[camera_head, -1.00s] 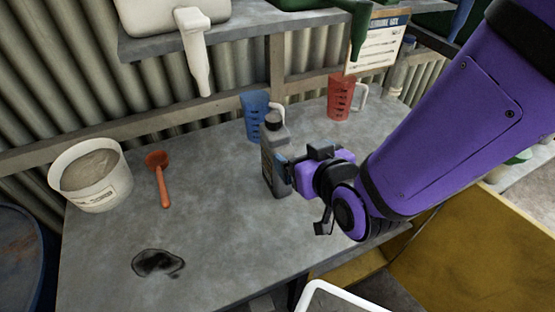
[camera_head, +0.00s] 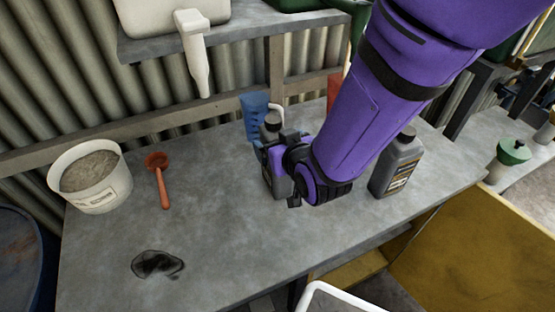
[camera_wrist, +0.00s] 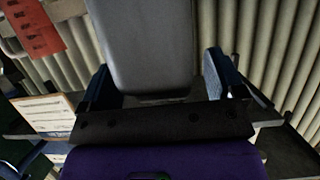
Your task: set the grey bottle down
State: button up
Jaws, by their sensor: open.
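A grey bottle (camera_head: 280,187) with a black cap stands upright on the grey bench, partly hidden by my gripper (camera_head: 274,152). In the wrist view the grey bottle (camera_wrist: 145,45) fills the space between the two blue fingers of my gripper (camera_wrist: 159,65). The jaws are open, with one finger on each side of the bottle. I cannot tell whether either finger touches it. A second grey bottle (camera_head: 396,165) with a label stands upright on the bench, right of my arm.
A blue jug (camera_head: 254,112) stands close behind the bottle. A red jug (camera_head: 334,88) is mostly hidden by my arm. A white bucket (camera_head: 91,204) and an orange scoop (camera_head: 158,175) are at the left.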

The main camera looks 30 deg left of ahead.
jog(key=shift+w+a+f, duration=0.15)
jog(key=shift+w+a, duration=0.1)
jog(key=shift+a, duration=0.05)
jog(key=shift+c, duration=0.2)
grip_shut()
